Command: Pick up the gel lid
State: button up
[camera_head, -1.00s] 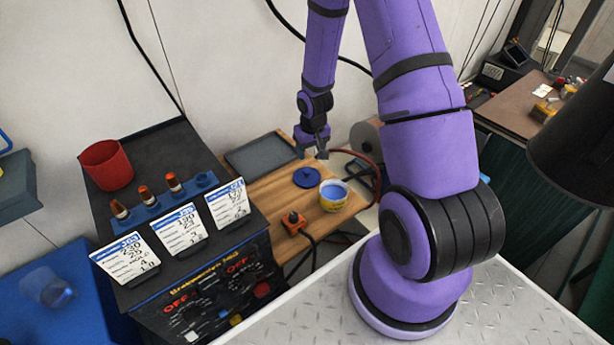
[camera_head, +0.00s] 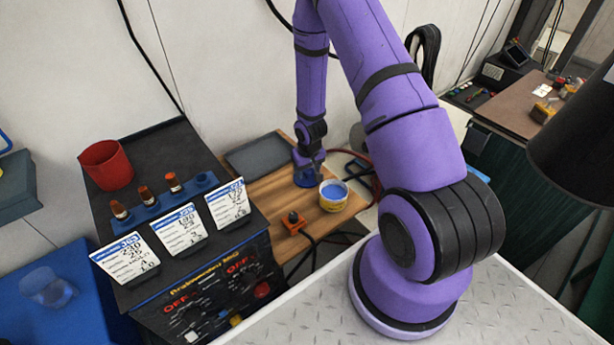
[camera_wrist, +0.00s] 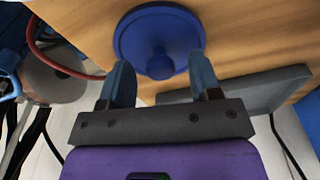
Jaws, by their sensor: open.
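The gel lid (camera_wrist: 150,35) is a round blue disc with a knob in its middle, lying on the wooden bench. In the head view the lid (camera_head: 304,181) is partly hidden by my gripper (camera_head: 309,168), which is just above it and points down. In the wrist view my gripper (camera_wrist: 160,82) is open and empty. Its two fingers reach toward the lid, with the knob between their lines. The picture does not show contact. The gel tub (camera_head: 333,194), yellowish with blue gel inside, stands open to the right of the lid.
A dark grey tray (camera_head: 258,158) lies behind the lid on the wooden bench (camera_head: 262,195). A welding machine with price-like cards (camera_head: 180,228) and a red cup (camera_head: 106,166) stands at left. A red hose runs behind the tub.

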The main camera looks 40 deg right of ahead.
jog(key=shift+f, duration=0.5)
jog(key=c, duration=1)
